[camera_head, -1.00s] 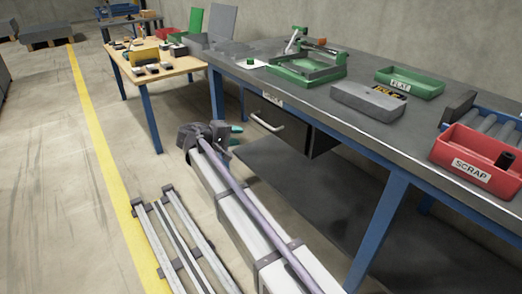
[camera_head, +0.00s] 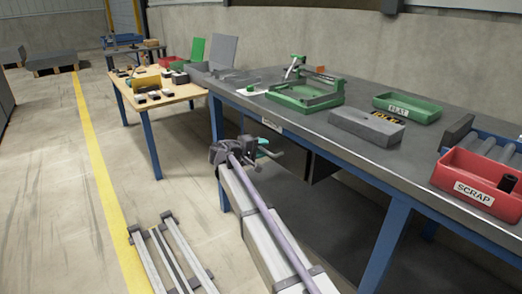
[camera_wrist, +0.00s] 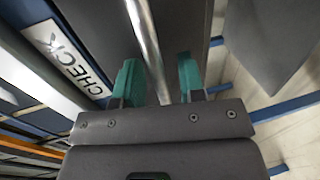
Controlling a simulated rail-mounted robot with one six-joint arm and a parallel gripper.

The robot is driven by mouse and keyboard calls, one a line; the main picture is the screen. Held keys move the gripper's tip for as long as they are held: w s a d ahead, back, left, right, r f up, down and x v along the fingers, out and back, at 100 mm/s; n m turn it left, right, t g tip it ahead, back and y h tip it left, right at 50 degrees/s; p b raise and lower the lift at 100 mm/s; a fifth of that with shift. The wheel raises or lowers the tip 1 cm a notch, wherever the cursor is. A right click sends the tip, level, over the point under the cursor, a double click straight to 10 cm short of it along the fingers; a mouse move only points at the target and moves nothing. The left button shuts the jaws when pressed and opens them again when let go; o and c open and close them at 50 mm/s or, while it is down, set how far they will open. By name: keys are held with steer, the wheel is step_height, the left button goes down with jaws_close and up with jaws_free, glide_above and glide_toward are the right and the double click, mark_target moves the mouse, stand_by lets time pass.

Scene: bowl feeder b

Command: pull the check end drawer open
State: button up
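The check end drawer is under the grey bench; its dark body (camera_head: 322,168) shows in part behind my arm in the head view. Its white label (camera_head: 271,125) sits at the bench edge and reads CHECK in the wrist view (camera_wrist: 66,57). The bright metal bar handle (camera_wrist: 146,35) runs between the two teal fingers of my gripper (camera_wrist: 158,80), with gaps on both sides. My gripper is open around the handle. In the head view my gripper (camera_head: 263,148) is at the drawer front and hides most of the handle.
The bench top (camera_head: 300,128) overhangs close above, with a blue leg (camera_head: 385,240) to the right. On it stand a green fixture (camera_head: 308,92), a grey block (camera_head: 366,126), a green tray (camera_head: 408,106) and a red SCRAP bin (camera_head: 478,180).

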jaws_close()
steer(key=shift+s, duration=0.1)
stand_by(0.5)
